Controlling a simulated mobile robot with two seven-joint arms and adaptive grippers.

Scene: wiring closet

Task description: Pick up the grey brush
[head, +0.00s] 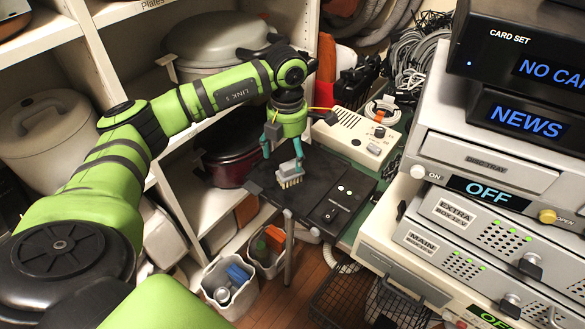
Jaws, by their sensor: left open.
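The grey brush (289,172), a small block with pale bristles, is on the black panel (330,172) in the middle of the head view. My left gripper (282,155) points down just above and behind it, with its two teal fingers spread apart. The right finger comes close to the brush's top or overlaps it in the picture; I cannot tell whether they touch. The left finger stands apart from the brush. Nothing shows between the fingers. My right gripper is out of view.
A beige box with buttons (352,138) stands behind the panel. Stacked electronic units (490,170) rise at the right. Shelves with pots (215,45) are behind my left arm. Bins (230,285) and a wire basket (395,300) sit below. The panel's right part holds a small controller (335,210).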

